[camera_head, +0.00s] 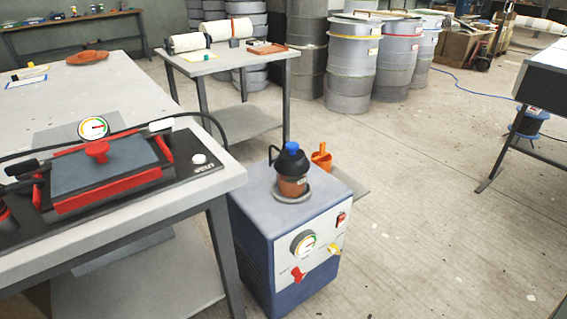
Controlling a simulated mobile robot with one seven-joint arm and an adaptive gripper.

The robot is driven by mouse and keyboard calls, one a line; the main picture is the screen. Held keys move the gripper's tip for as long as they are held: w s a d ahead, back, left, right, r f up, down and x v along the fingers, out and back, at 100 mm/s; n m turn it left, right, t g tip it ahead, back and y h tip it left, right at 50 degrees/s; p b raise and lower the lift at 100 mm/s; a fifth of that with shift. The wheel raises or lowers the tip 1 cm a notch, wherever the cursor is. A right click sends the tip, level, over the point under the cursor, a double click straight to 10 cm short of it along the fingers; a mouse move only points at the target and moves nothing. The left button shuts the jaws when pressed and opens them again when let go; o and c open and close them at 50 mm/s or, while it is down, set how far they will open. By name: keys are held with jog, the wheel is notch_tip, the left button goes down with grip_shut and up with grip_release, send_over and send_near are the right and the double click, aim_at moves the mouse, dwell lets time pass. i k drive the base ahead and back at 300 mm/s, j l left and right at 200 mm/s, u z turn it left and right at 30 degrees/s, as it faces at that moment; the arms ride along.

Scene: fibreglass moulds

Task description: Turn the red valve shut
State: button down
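A blue-and-grey pump unit (257,235) stands on the floor right of the near workbench. A red valve handle (298,274) sits low on the left of its front face, tilted a little; whether it is open or shut I cannot tell. A yellow handle (333,249) sits to its right. A round gauge (303,243) is above the red handle, and a red switch (341,219) is near the top right. A second red knob (97,150) stands on the red-and-grey device on the bench, beside another gauge (93,128). My gripper is not in view.
The near workbench (130,88) fills the left, and a black hose runs over its edge. A brown pot with a blue knob (292,172) and an orange scoop (321,156) are at the pump's top. Drums (350,62) stand behind. Floor right of the pump is clear.

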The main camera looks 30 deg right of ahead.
aim_at(296, 272)
jog(key=z, duration=1.15)
jog(key=k+j+z, duration=0.1)
jog(key=j+z, duration=0.25)
jog(key=k+j+z, duration=0.1)
jog(key=z, duration=0.25)
jog(key=k+j+z, duration=0.1)
jog(key=z, duration=0.2)
jog(key=i+j, duration=0.1)
jog(key=j, duration=0.7)
jog(key=i, duration=0.05)
